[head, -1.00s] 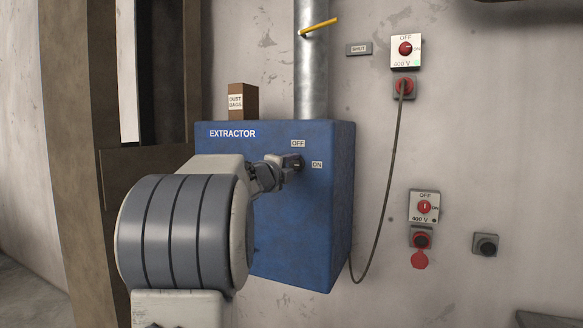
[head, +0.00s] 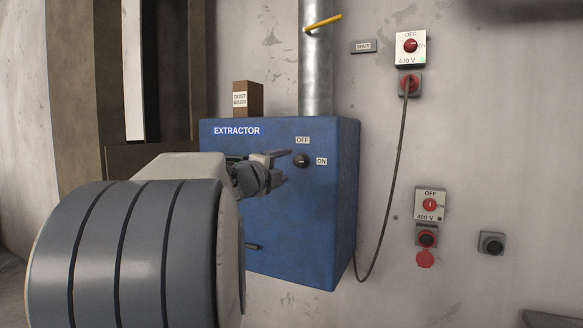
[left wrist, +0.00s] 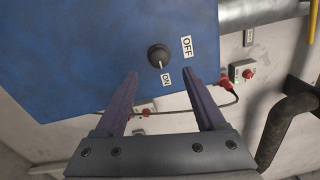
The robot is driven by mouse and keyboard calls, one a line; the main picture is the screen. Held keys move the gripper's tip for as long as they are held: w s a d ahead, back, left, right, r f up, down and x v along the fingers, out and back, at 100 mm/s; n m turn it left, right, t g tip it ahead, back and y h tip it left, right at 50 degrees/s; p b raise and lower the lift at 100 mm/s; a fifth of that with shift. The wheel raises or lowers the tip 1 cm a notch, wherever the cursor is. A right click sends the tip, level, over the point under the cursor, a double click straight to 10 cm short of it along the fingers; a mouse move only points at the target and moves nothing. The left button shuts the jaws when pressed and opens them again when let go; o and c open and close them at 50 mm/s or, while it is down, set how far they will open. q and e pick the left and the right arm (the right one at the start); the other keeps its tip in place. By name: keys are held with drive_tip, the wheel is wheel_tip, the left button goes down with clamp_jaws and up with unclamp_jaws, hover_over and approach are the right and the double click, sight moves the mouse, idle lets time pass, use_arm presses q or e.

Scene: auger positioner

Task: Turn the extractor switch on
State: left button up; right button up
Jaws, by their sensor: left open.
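The blue extractor box (head: 300,225) hangs on the wall, with a black round switch knob (head: 301,160) on its front between an OFF label (head: 302,140) and an ON label (head: 321,161). In the left wrist view the knob (left wrist: 159,56) shows a white mark pointing toward the ON label (left wrist: 166,79); the OFF label (left wrist: 187,47) is to its upper right. My left gripper (head: 285,166) is open and empty, just left of the knob in the head view. In the left wrist view its fingers (left wrist: 163,79) are apart, short of the knob. My right gripper is out of view.
A metal pipe (head: 315,70) with a yellow handle (head: 323,23) rises from the box. To the right are two 400 V switches (head: 410,48) (head: 429,204) and a hanging cable (head: 392,170). A dust bags box (head: 248,99) stands on top.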

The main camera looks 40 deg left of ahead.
use_arm(q)
drive_tip(key=v, duration=0.2)
drive_tip(key=shift+s, duration=0.3)
drive_tip(key=shift+d, duration=0.1)
drive_tip(key=w+d+f+n+g+h+p, duration=0.1)
drive_tip(key=w+d+f+n+g+p, duration=0.25)
drive_tip(key=d, duration=0.55)
drive_tip(key=w+d+f+n+g+h, duration=0.15)
drive_tip(key=d+f+n, duration=0.25)
drive_tip(key=d+f, duration=0.4)
drive_tip(key=s+d+f+n+g, duration=0.2)
drive_tip(key=s+d+f, duration=0.2)
drive_tip(key=d+f, duration=0.45)
drive_tip(key=s+d+f+g+h+p, duration=0.1)
drive_tip(key=s+d+f+g, duration=0.2)
drive_tip(key=s, duration=0.6)
drive_tip(key=s+d+f+g+p, duration=0.1)
drive_tip(key=s+d+f+g, duration=0.3)
drive_tip(key=s+d, duration=0.3)
drive_tip(key=s+d+f+g+h+p, duration=0.1)
drive_tip(key=s+d+f+g, duration=0.2)
drive_tip(key=s, duration=0.8)
drive_tip(key=shift+d+f+n+g+h, duration=0.15)
drive_tip(key=shift+d+n+g+h, duration=0.3)
drive_tip(key=shift+d, duration=0.65)
